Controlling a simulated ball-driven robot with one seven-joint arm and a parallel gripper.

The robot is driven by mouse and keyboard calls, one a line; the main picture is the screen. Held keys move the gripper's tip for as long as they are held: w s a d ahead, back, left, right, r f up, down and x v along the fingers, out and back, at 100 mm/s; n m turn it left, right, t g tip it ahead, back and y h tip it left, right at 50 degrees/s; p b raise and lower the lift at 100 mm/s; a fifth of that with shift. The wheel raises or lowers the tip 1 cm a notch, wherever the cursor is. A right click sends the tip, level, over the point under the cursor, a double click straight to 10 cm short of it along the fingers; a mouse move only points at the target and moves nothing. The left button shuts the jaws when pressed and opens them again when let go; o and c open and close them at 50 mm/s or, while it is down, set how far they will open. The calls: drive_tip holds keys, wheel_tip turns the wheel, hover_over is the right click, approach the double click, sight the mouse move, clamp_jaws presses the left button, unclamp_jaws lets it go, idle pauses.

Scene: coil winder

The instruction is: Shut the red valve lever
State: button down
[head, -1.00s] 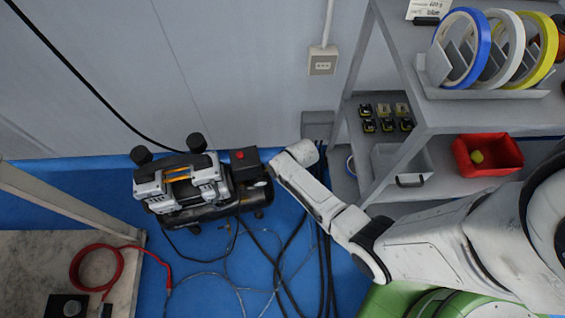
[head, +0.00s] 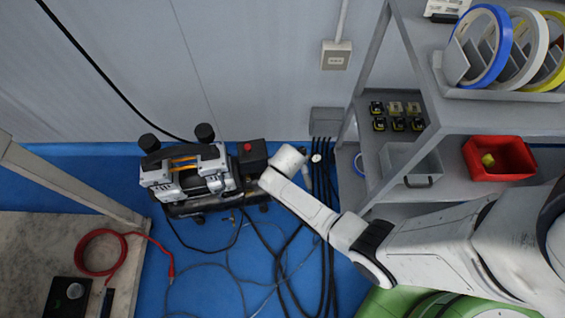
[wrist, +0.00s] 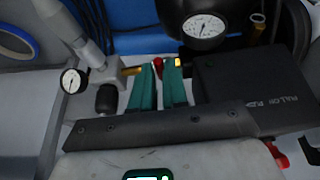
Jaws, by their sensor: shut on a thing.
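The red valve lever (wrist: 158,62) shows as a small red piece between my fingertips in the wrist view, mostly hidden by them. My gripper (wrist: 160,70) has two teal fingers and is shut on the lever. Brass fittings (wrist: 131,71) sit on both sides of the fingertips. In the head view, the end of my arm covers the spot beside the air compressor (head: 190,172), so lever and fingers are hidden there. The lever's angle is too small to tell.
A black box (wrist: 245,92) with a red knob (head: 247,147) is close to the right of my fingers. A small gauge (wrist: 72,81) and a larger gauge (wrist: 205,28) are nearby. Cables (head: 285,245) lie on the blue floor. A grey shelf (head: 470,118) stands at right.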

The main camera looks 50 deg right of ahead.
idle(0.3)
drive_tip(key=c, duration=1.1)
unclamp_jaws()
drive_tip(key=shift+c, duration=0.2)
drive_tip(key=p+v, duration=0.4)
drive_tip(key=v, duration=0.6)
drive_tip(key=shift+a+r, duration=0.15)
drive_tip(key=shift+r, duration=0.2)
drive_tip(key=s+a+r+n+g+y, duration=0.15)
drive_tip(key=s+r+n, duration=0.25)
drive_tip(key=s+r, duration=0.4)
drive_tip(key=s+a+r+n+g+y, duration=0.1)
drive_tip(key=s+a+r+n, duration=0.2)
drive_tip(key=s+r, duration=0.4)
wheel_tip(320, 180, up, 13)
drive_tip(key=s+p, duration=0.1)
drive_tip(key=p, duration=1.1)
drive_tip(key=shift+a+n+p, duration=0.3)
drive_tip(key=shift+n+p, duration=0.05)
drive_tip(key=shift+n, duration=0.05)
